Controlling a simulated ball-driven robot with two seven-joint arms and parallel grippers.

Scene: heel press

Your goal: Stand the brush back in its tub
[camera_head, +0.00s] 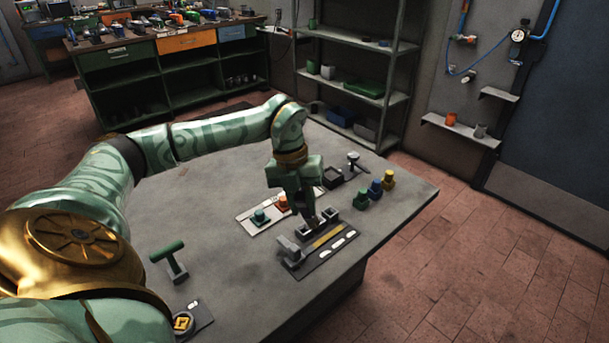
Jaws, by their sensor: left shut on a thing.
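My left gripper (308,211) comes down from above over the far side of the work table. It is shut on a small dark thing (313,224), seemingly the brush, mostly hidden by the fingers. Its lower end is close to a dark holder with small open sockets (331,214); I cannot tell whether it is inside one or only above it. A dark open box (333,176), possibly the tub, stands behind and to the right of the gripper. My right gripper is not in view.
A pale tray (252,226) holds teal and red knobs. Yellow, blue and green knobbed pieces (375,188) stand near the right edge. A plate with a yellow strip (328,238) lies in front. A green T-handle (170,259) stands front left. The table's left middle is clear.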

